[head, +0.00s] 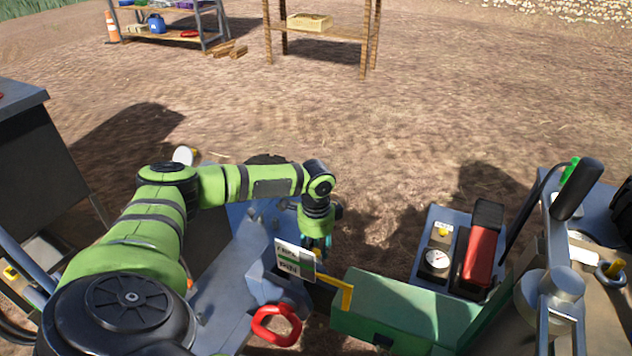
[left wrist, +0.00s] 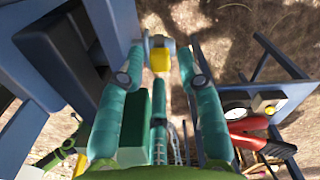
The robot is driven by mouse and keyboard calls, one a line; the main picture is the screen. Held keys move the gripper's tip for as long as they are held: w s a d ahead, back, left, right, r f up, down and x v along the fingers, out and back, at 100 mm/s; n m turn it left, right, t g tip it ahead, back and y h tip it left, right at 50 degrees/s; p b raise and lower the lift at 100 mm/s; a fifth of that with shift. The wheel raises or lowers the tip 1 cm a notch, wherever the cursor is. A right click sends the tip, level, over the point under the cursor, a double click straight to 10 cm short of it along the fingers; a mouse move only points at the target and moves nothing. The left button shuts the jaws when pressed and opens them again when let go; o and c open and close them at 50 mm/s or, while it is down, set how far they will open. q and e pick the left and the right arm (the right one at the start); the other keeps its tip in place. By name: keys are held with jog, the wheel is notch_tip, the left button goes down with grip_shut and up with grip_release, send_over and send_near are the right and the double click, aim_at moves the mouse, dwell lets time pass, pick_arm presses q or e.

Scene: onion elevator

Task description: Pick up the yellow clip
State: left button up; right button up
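My left gripper (head: 318,245) points down beside a small sign near the middle of the head view. In the left wrist view, its teal fingers (left wrist: 160,62) are spread apart. A small yellow piece (left wrist: 160,60), which looks like the yellow clip, shows between the fingertips against a grey metal part. I cannot tell whether the fingers touch it. In the head view, the fingertips are partly hidden by the sign, and the yellow piece cannot be made out between them. My right gripper is not in view.
A white sign (head: 294,262) and a yellow bracket (head: 342,290) stand close to the left gripper. A green box (head: 400,312), a red ring handle (head: 276,325) and a gauge panel (head: 437,258) are nearby. Shelves (head: 318,30) stand far back across open dirt ground.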

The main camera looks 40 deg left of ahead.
aim_at(317, 251)
pick_arm(q)
jog(key=shift+f, duration=0.6)
grip_shut()
jog(key=shift+r, duration=0.2)
jog(key=shift+r, duration=0.3)
notch_tip(317, 251, up, 4)
jog(key=shift+d+f+p, duration=0.1)
jog(key=shift+f+p, duration=0.05)
jog(key=shift+p, duration=0.4)
jog(key=w+d+r, duration=0.1)
jog(key=d+r, duration=0.2)
jog(key=d, duration=0.2)
jog(key=w+d+r+p, duration=0.1)
jog(key=d+r, duration=0.2)
jog(key=d, duration=0.3)
jog(key=shift+w+r, duration=0.2)
jog(key=shift+w, duration=0.1)
